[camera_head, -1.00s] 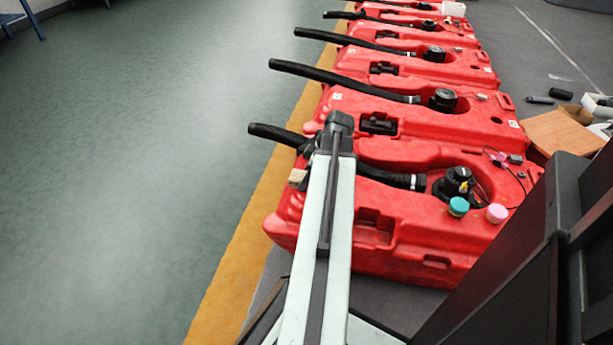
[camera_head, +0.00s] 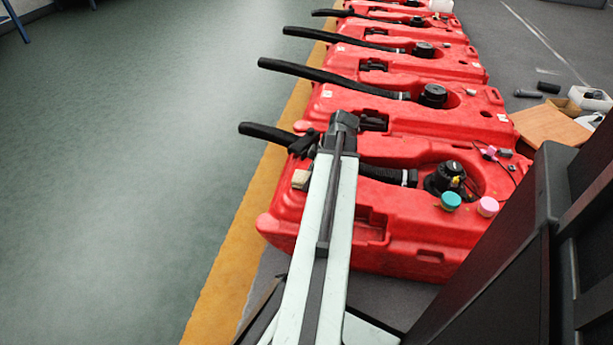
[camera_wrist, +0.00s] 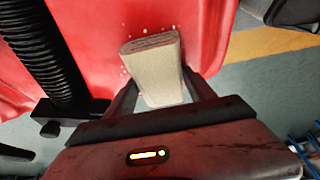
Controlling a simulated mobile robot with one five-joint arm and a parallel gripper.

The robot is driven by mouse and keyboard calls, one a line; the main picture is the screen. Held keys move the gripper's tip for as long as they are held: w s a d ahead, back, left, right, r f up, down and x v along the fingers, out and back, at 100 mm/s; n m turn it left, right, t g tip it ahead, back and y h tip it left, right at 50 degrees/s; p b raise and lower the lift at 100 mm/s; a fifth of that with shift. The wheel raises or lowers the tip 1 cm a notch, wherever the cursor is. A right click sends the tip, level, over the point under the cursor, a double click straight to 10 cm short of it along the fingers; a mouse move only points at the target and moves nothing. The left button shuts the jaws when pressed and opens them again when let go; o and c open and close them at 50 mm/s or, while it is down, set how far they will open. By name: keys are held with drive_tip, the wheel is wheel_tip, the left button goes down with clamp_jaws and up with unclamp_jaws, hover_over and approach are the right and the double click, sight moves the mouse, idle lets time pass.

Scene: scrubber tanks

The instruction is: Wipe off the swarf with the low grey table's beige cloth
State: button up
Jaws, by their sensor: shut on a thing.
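My gripper (camera_wrist: 155,85) is shut on a folded beige cloth (camera_wrist: 153,70) in the wrist view. The cloth is over the red tank's (camera_wrist: 100,30) surface; I cannot tell whether it touches. Small pale specks, seemingly the swarf (camera_wrist: 124,71), show on the red beside the cloth's left edge, with a few above it. In the head view the cloth (camera_head: 301,179) shows at the left end of the nearest red tank (camera_head: 410,225), beside my arm. My gripper is mostly hidden there behind the arm.
A black ribbed hose (camera_wrist: 50,55) runs left of the cloth. On the near tank stand a black cap (camera_head: 445,178), a teal-lidded jar (camera_head: 450,201) and a pink-lidded jar (camera_head: 487,206). More red tanks stretch behind. The green floor (camera_head: 110,170) at left is clear.

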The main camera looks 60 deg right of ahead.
drive_tip(key=shift+s+d+f, duration=0.1)
drive_tip(key=shift+s+d, duration=0.15)
drive_tip(key=shift+s, duration=0.5)
drive_tip(key=shift+s+d+f, duration=0.1)
drive_tip(key=shift+s+d, duration=0.1)
drive_tip(key=shift+s, duration=0.55)
drive_tip(key=shift+s+d+r, duration=0.1)
drive_tip(key=shift+s+d, duration=0.1)
drive_tip(key=shift+s, duration=0.5)
drive_tip(key=shift+s+d, duration=0.25)
drive_tip(key=shift+s, duration=0.45)
drive_tip(key=shift+s+d+r, duration=0.1)
drive_tip(key=shift+s+d, duration=0.1)
drive_tip(key=shift+s, duration=0.5)
drive_tip(key=shift+f, duration=0.1)
drive_tip(key=shift+f, duration=0.15)
